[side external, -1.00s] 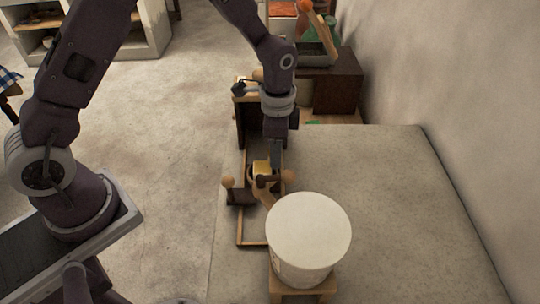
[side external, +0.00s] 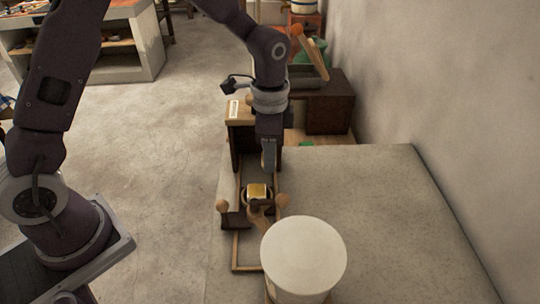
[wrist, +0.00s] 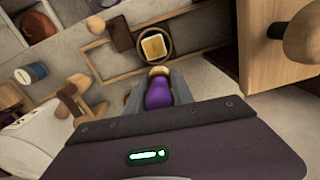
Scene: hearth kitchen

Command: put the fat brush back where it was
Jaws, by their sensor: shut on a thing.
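My gripper (wrist: 158,82) is shut on a purple thing (wrist: 159,94) with a gold-coloured end, which looks like the brush's handle. Its bristles are hidden or out of sight. Beyond the fingertips in the wrist view is a round ring-like holder (wrist: 169,36) with a pale yellow square block (wrist: 153,46) inside. In the side view my gripper (side external: 268,160) hangs above and slightly behind the yellow block (side external: 257,191), with a visible gap. The held thing cannot be made out there.
A wooden rack with round knobs (side external: 222,206) surrounds the block. A white round-topped container (side external: 303,255) stands in front of it. A wooden cabinet (side external: 240,112) and a dark box (side external: 329,103) stand behind. The grey worktop (side external: 370,215) to the right is clear.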

